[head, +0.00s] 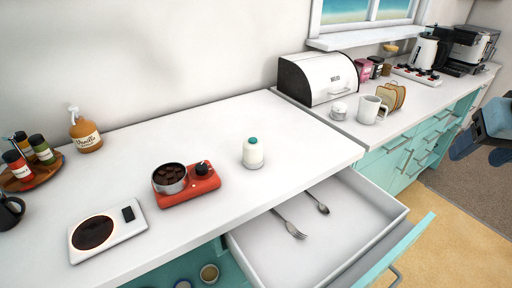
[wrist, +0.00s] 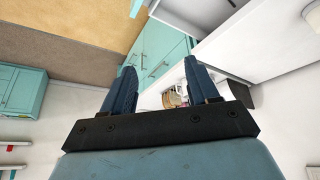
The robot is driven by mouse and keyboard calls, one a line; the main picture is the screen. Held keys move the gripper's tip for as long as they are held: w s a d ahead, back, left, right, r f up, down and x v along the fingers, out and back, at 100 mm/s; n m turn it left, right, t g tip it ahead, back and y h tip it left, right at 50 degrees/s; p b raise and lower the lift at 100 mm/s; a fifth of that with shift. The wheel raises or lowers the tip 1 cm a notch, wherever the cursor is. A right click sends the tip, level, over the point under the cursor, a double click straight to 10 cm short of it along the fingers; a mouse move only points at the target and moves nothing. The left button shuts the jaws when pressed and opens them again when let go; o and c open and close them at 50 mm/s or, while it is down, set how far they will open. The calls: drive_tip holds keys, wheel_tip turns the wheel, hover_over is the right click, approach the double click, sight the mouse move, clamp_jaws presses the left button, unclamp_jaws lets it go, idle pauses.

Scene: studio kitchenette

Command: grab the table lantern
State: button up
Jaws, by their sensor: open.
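I cannot tell for sure which thing is the table lantern. A small rounded white body with a teal top (head: 253,154) stands upright on the white counter, right of the red burner, and may be it. My gripper (head: 478,152) is at the right edge of the head view, over the floor and well apart from the counter things. In the wrist view my gripper (wrist: 160,66) shows two blue fingers spread apart with nothing between them. The teal-topped thing cannot be made out in the wrist view.
An open drawer (head: 378,232) with a fork (head: 290,225) and spoon (head: 318,203) juts out below the counter. A red burner (head: 188,192) holds a pot (head: 170,178). A white scale (head: 108,233) stands left. A bread box (head: 318,78) and mug (head: 369,110) stand right.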

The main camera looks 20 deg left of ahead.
drive_tip(key=shift+o, duration=1.4)
drive_tip(key=w+n, duration=0.1)
drive_tip(key=f+n, duration=0.1)
drive_tip(key=shift+w+f+n+g+h, duration=0.15)
drive_tip(key=shift+w+n+g+h, duration=0.15)
drive_tip(key=shift+w+h, duration=0.1)
drive_tip(key=shift+o, duration=1.4)
drive_tip(key=w+a+n, duration=0.1)
drive_tip(key=n, duration=0.1)
drive_tip(key=w+a+f+n+h, duration=0.1)
drive_tip(key=n, duration=0.1)
drive_tip(key=w+a+f+n, duration=0.1)
drive_tip(key=shift+w+a+n+g+h, duration=0.3)
drive_tip(key=shift+w+a+n+h, duration=0.05)
drive_tip(key=shift+n+h, duration=0.05)
drive_tip(key=n+t+y, duration=0.4)
drive_tip(key=n+t, duration=0.4)
drive_tip(key=n, duration=2)
approach(253, 149)
drive_tip(key=x, duration=1.3)
drive_tip(key=shift+w+a+f, duration=0.1)
drive_tip(key=shift+a+f, duration=0.25)
drive_tip(key=shift+f, duration=0.1)
